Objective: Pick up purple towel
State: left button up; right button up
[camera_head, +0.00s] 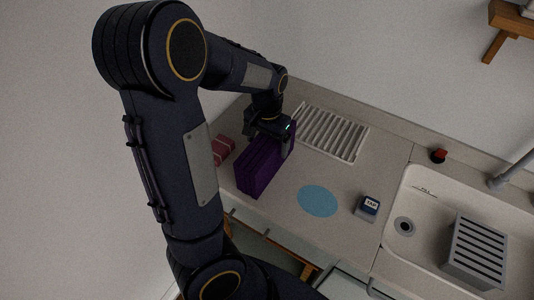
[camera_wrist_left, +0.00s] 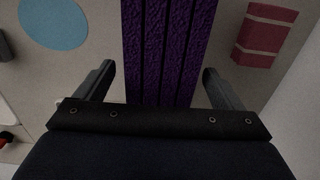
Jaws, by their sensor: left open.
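The purple towel (camera_head: 263,167) stands on the counter in the head view as a folded, block-like bundle. In the left wrist view the purple towel (camera_wrist_left: 165,45) runs up the middle, with its folds showing as lengthwise ridges. My left gripper (camera_head: 272,138) is over the towel's far end. In the left wrist view my left gripper (camera_wrist_left: 158,85) is open, with one finger on each side of the towel and a visible gap on both sides. Whether the fingers reach below the towel's top cannot be told. My right gripper is in neither view.
A red striped cloth (camera_head: 222,150) lies left of the towel. A white slatted rack (camera_head: 331,132) is behind it, and a flat blue disc (camera_head: 318,201) is to the right. A small labelled device (camera_head: 368,207) and a sink (camera_head: 425,205) are farther right.

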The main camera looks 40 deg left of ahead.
pick_arm(q)
notch_tip(320, 180, down, 2)
jog(key=c, duration=1.2)
jog(key=shift+r, duration=0.1)
